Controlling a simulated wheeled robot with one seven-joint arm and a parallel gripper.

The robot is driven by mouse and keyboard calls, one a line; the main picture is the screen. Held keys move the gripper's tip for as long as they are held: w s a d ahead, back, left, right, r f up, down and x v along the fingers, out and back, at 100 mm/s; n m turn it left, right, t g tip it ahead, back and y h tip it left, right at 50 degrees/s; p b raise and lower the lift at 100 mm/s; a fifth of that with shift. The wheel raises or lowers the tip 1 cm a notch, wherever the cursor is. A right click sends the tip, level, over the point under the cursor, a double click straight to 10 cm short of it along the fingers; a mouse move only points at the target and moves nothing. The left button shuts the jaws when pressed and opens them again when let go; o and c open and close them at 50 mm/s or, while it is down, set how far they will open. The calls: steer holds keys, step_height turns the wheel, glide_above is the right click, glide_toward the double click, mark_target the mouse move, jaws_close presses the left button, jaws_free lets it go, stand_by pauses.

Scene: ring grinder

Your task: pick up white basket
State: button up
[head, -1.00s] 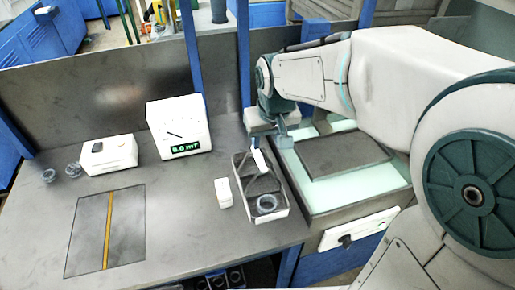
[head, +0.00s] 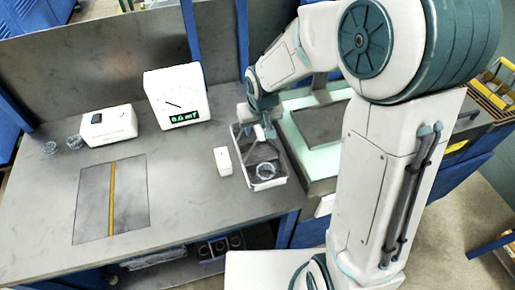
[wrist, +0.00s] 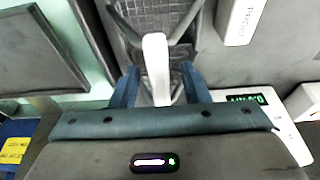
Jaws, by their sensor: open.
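The white basket (head: 269,186) stands on the workbench, with a white rim, a dark mesh inside and a grey ring (head: 265,170) in it. My gripper (head: 264,122) is at the far end of the basket, just above its white handle (head: 258,132). In the wrist view the two blue fingers of my gripper (wrist: 159,74) are apart, one on each side of the white handle (wrist: 155,50). A gap shows between the handle and each finger. The mesh floor of the basket (wrist: 170,14) shows beyond it.
A white block (head: 222,160) stands close left of the basket. The grinder's pale tray (head: 297,145) is close on the right. A meter (head: 177,97) reading 0.0 mT and a white box (head: 108,125) stand farther left. The bench front left of the basket is clear.

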steer(key=shift+x, duration=1.2)
steer(key=shift+c, duration=0.3)
jaws_close()
steer(key=shift+r, duration=0.15)
